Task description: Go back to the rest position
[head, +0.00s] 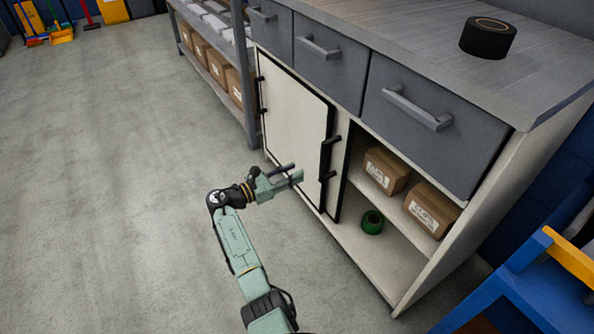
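My gripper (297,173) is in the middle of the head view, at the end of my pale green arm. Its two fingers point right, spread apart, with nothing visible between them. It is in front of the white door panel (292,120) of the workbench cabinet. The panel has dark edges and black handles near its right side. Whether the fingertips touch the panel or its handles cannot be told.
The cabinet's right section is open, with cardboard boxes (385,171) on a shelf and a green roll (372,222) below. Black tape (488,37) lies on the worktop (420,40). A blue frame (535,280) stands at lower right. The floor (110,180) at left is clear.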

